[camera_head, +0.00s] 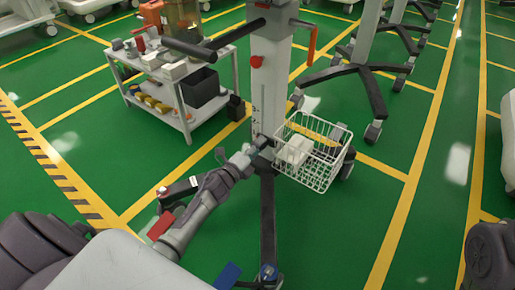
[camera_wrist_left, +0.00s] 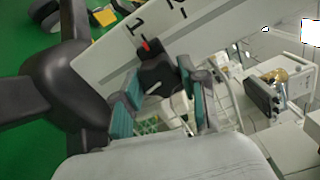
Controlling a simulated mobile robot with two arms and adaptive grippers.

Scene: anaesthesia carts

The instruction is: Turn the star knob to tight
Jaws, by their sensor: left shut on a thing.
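The dark star knob (camera_wrist_left: 158,78) sits on the white column (camera_head: 271,80), low down, with a small red mark beside it in the left wrist view. My left gripper (camera_head: 262,143) reaches the column from the left at the knob's height. In the left wrist view the teal-padded fingers of my left gripper (camera_wrist_left: 163,104) stand on both sides of the knob, shut on it. In the head view the gripper hides most of the knob. How far the knob is turned cannot be told. My right gripper is not in view.
A white wire basket (camera_head: 313,151) with a pale box in it hangs right of the column, close to the gripper. A white cart (camera_head: 180,85) with bins stands behind left. A red button (camera_head: 257,61) and dark handle (camera_head: 188,47) are higher up.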

